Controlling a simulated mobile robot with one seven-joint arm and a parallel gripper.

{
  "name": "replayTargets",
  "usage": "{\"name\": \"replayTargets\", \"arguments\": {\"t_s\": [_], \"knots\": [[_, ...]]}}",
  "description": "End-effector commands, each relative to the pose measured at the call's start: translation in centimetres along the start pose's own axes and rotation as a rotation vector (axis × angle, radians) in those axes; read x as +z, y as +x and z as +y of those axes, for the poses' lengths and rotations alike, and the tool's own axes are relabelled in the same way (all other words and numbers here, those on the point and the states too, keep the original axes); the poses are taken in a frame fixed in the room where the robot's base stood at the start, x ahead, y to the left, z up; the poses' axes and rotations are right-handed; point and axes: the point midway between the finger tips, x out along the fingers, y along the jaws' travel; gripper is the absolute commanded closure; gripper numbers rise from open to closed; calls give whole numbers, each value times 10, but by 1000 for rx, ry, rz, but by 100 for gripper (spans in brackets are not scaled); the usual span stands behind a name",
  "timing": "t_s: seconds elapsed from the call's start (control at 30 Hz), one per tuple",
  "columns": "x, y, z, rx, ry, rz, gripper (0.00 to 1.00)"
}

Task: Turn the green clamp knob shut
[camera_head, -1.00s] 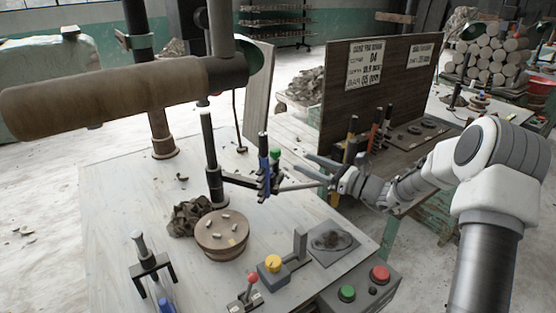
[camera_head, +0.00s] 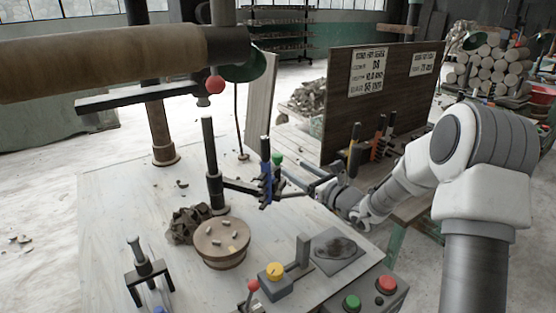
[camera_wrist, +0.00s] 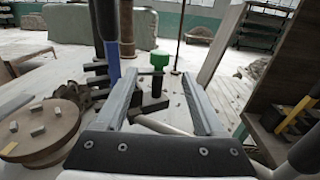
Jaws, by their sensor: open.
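The green clamp knob (camera_head: 278,159) sits on a dark stem by the clamp arm that reaches out from a black post (camera_head: 210,150). In the wrist view the knob (camera_wrist: 159,60) is upright, centred between my finger lines and beyond the fingertips. My gripper (camera_head: 280,184) is open and empty, with its fingers pointing left toward the clamp. In the wrist view my gripper (camera_wrist: 160,80) has clear space between its two fingers. I see no contact with the knob. The lower clamp is partly hidden by my fingers and the blue-handled tool.
A blue-handled tool (camera_head: 265,150) stands close left of the knob. A round wooden disc (camera_head: 221,238) with small pieces lies front left. A yellow knob box (camera_head: 275,275) and a red-and-green button box (camera_head: 370,293) line the front. A dark upright board (camera_head: 350,110) stands behind my arm.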

Motion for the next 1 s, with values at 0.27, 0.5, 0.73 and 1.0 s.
{"name": "replayTargets", "arguments": {"t_s": [0.27, 0.5, 0.73, 1.0], "knots": [[0, 59, 1, 4, 0, -3, 29], [0, 87, 1, 2, 1, -1, 29], [0, 93, 0, 1, 1, -1, 29], [0, 92, 0, 1, 1, -1, 47]]}}
